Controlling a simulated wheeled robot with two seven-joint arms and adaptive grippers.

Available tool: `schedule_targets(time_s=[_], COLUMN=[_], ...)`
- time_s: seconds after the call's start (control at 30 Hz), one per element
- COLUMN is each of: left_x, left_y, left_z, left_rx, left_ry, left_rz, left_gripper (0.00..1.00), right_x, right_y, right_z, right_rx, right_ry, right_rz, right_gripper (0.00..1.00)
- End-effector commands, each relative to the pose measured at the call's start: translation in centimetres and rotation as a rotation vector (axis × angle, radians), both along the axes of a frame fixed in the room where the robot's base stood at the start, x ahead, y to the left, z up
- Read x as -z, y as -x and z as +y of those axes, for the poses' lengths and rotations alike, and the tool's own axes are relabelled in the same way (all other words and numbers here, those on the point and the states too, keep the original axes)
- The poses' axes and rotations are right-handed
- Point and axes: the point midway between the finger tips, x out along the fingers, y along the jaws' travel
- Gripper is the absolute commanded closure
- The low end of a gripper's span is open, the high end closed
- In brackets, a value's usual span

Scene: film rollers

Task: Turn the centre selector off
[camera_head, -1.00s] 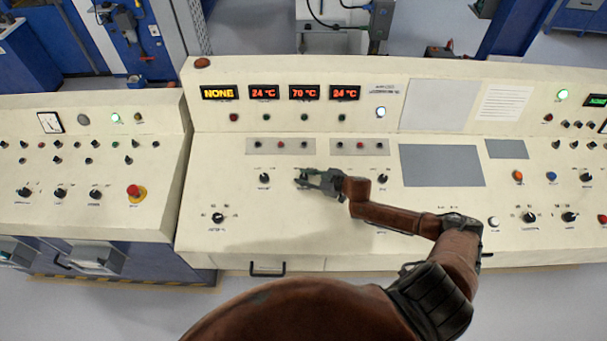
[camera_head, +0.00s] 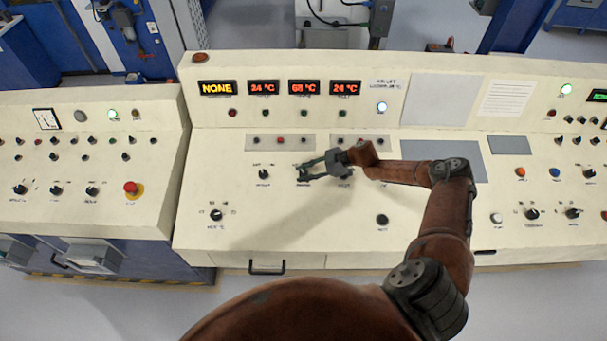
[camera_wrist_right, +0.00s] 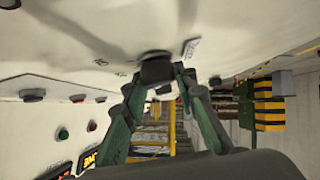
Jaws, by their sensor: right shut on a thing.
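The centre selector (camera_wrist_right: 157,68) is a dark round knob on the cream panel, under the middle red temperature display. In the wrist view it sits between the tips of my right gripper (camera_wrist_right: 157,82), which is shut on it. The middle display (camera_head: 304,87) shows a value that looks like 60 or 68 °C. My left gripper is not in view.
A similar dark selector (camera_head: 263,173) stands just left of the gripper, and a larger knob (camera_head: 216,214) lies lower left. The side displays read 24 °C. A red emergency button (camera_head: 131,187) is on the left console. The panel's lower middle is mostly bare.

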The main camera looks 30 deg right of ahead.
Motion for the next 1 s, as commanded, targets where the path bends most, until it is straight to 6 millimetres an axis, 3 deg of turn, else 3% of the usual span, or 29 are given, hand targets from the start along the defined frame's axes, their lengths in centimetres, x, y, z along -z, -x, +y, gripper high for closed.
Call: schedule_targets(time_s=[0.37,0.4,0.6,1.0], left_x=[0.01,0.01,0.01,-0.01], left_y=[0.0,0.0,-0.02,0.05], left_z=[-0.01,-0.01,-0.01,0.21], left_rx=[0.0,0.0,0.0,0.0], left_ry=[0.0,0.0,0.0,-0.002], left_rz=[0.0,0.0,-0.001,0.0], left_gripper=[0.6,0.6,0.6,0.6], right_x=[-0.24,-0.24,-0.15,-0.35], right_y=[-0.26,-0.27,-0.12,0.29], right_z=[-0.02,-0.01,-0.07,-0.6], right_rx=[0.0,0.0,0.0,0.0], right_ry=[0.0,0.0,0.0,0.001], right_rz=[-0.005,-0.005,-0.003,-0.001], right_gripper=[0.98,0.72,0.58,0.56])
